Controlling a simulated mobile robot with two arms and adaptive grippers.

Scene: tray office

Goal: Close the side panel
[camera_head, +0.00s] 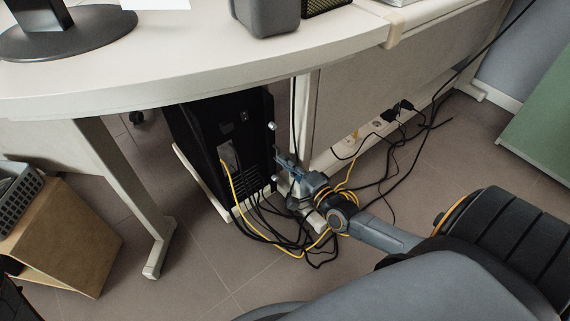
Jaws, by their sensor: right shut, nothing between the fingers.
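A black computer tower (222,150) stands under the desk with its back face toward me. Small light knobs (272,127) show at its right edge. I cannot make out the side panel clearly, nor whether it stands open, as the tower's right side is seen nearly edge-on. My right gripper (284,168) is shut and empty, low beside the tower's right rear edge. I cannot tell whether it touches the tower. My left gripper is not in view.
Black and yellow cables (262,222) hang from the tower and lie around my right wrist. The desk (200,68) overhangs the tower, and a desk leg (125,190) stands left. A power strip (352,140) is behind. A cardboard box (75,240) is at left.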

